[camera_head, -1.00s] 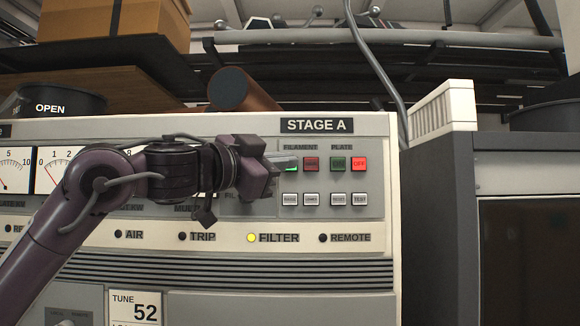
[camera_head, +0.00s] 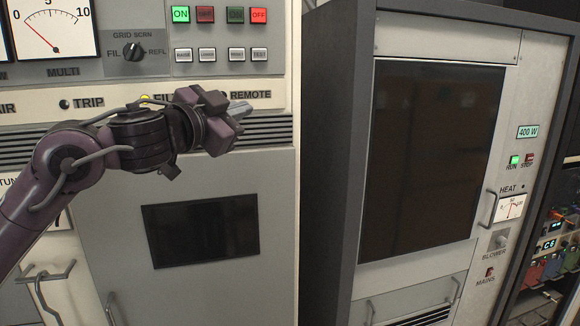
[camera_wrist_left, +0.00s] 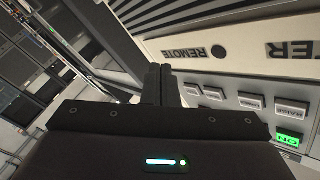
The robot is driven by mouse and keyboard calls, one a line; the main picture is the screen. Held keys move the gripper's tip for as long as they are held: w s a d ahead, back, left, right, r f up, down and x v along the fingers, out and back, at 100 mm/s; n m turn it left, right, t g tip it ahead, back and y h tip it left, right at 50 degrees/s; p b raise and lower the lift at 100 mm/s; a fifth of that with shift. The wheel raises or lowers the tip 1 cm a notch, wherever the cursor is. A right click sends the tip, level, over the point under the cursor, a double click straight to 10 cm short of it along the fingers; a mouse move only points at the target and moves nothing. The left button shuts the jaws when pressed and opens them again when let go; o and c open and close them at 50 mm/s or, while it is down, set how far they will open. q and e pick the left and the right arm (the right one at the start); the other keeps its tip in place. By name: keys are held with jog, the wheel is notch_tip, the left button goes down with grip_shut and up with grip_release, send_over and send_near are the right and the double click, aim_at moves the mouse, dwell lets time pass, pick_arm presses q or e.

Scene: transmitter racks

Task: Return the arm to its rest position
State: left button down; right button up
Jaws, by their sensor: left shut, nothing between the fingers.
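My left arm comes in from the left in the head view, in front of the light grey transmitter rack (camera_head: 272,180). Its gripper (camera_head: 240,110) is shut and empty, below the row of buttons and near the REMOTE label. In the left wrist view the two dark fingers (camera_wrist_left: 161,85) lie together with nothing between them. The green ON button (camera_head: 180,14) is lit and the red OFF button (camera_head: 259,15) is lit. The ON button also shows in the left wrist view (camera_wrist_left: 288,139). My right gripper is in neither view.
A dark-sided cabinet (camera_head: 335,120) with a large dark panel stands to the right, with a lit green RUN button (camera_head: 515,160) and a HEAT meter (camera_head: 509,206). Handles (camera_head: 45,272) stick out at lower left. A narrow gap separates rack and cabinet.

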pick_arm(q)
jog(key=s+d+f+n+g+y, duration=0.1)
jog(key=s+f+n+y, duration=0.2)
jog(key=f, duration=1.2)
jog(key=s+f+n+g+y, duration=0.2)
jog(key=s+f+n, duration=0.1)
jog(key=f, duration=1.2)
jog(key=s+a+f+n+g+y, duration=0.25)
jog(key=s+a+f+g, duration=0.25)
jog(key=s+f, duration=0.75)
jog(key=s+a+f+n+g+y, duration=0.25)
jog(key=s+a+f+g, duration=0.3)
jog(key=s+f, duration=0.65)
jog(key=s+f+h+b, duration=0.1)
jog(key=s+f, duration=0.2)
jog(key=f, duration=2.7)
jog(key=s+a+f+g, duration=0.1)
jog(key=s+a+f, duration=0.1)
jog(key=s+f, duration=0.7)
jog(key=s+a+f+g, duration=0.1)
jog(key=s+a+f, duration=0.1)
jog(key=s+f, duration=0.7)
jog(key=shift+s+f+b, duration=0.35)
jog(key=shift+s+b, duration=0.05)
jog(key=shift+s, duration=0.5)
